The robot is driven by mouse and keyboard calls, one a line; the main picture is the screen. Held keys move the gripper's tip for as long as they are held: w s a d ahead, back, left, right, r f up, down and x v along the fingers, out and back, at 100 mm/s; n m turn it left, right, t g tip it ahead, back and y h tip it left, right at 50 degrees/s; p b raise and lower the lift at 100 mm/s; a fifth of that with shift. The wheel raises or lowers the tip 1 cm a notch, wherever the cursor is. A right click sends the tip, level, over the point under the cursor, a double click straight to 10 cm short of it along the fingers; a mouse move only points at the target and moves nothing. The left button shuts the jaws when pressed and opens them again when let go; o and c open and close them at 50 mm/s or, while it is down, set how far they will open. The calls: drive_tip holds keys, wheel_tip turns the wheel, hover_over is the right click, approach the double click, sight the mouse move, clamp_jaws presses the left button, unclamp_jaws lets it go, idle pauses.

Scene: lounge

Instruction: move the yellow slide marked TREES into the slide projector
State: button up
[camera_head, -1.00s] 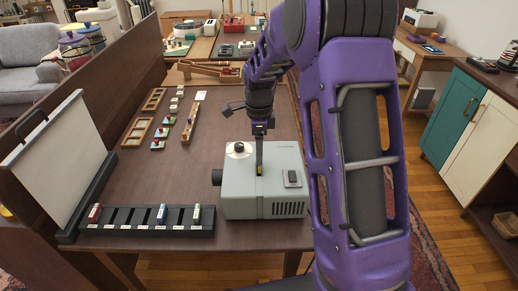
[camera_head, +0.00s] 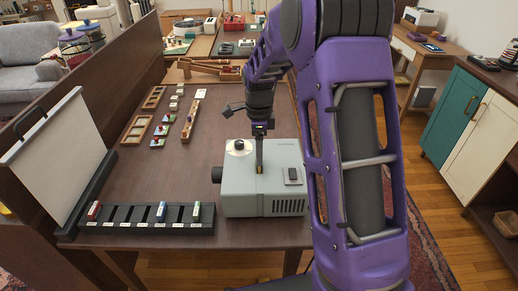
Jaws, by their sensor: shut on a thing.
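The slide projector (camera_head: 240,195) is a pale grey box near the front of the table, with a dark lens (camera_head: 216,174) on its left side. My gripper (camera_head: 260,171) points straight down over the top of the projector. It is shut on a small yellow slide (camera_head: 260,168), whose lower part meets the projector's top; I cannot tell how deep it sits. The TREES marking is too small to read.
A black slotted rack (camera_head: 145,221) with several coloured slides stands left of the projector. A white screen (camera_head: 45,160) stands at the left edge. Wooden trays (camera_head: 135,130) lie farther back.

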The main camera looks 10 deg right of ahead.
drive_tip(key=shift+f+b, duration=1.15)
drive_tip(key=shift+f, duration=0.75)
drive_tip(key=shift+s+f+b, duration=0.3)
drive_tip(key=shift+f+b, duration=0.05)
drive_tip(key=shift+f, duration=0.3)
idle(0.5)
drive_tip(key=o, duration=1.4)
drive_tip(key=shift+w+r+p, duration=0.2)
drive_tip(key=shift+r+p, duration=2.05)
drive_tip(key=shift+r, duration=1)
